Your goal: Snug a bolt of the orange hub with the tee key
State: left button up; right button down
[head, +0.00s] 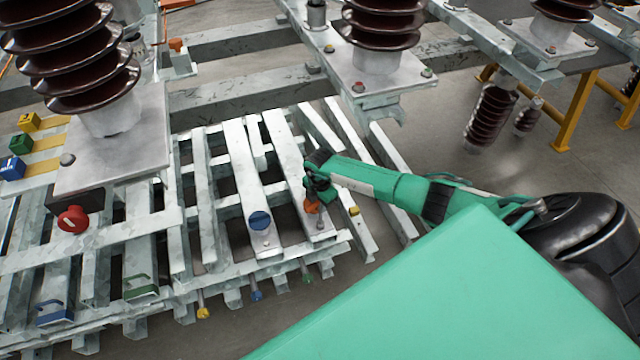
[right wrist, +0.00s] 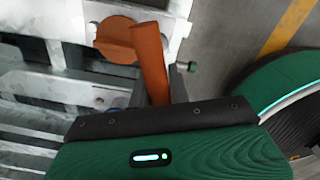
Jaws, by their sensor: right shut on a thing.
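The orange hub (head: 311,207) is a flat disc on a grey metal bar near the front edge of the frame, partly covered by my right gripper. It also shows in the right wrist view (right wrist: 115,40). My right gripper (head: 318,186) is over the hub. In the right wrist view an orange bar (right wrist: 150,62), which looks like the tee key's grip, stands in front of the gripper body and overlaps the hub's edge. The gripper is shut on it. The key's lower end and the hub's bolts are hidden, so I cannot tell whether they touch. My left gripper is out of view.
A blue disc (head: 259,220) sits on the bar to the left. A yellow block (head: 354,210) is just right of the hub. Yellow (head: 203,312), blue (head: 256,295) and green (head: 307,277) knobs stick out at the front edge. Brown ribbed insulators (head: 70,50) stand behind.

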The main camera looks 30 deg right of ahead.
jog(key=shift+r+p, duration=1.15)
jog(key=shift+r, duration=0.05)
jog(key=shift+f, duration=0.1)
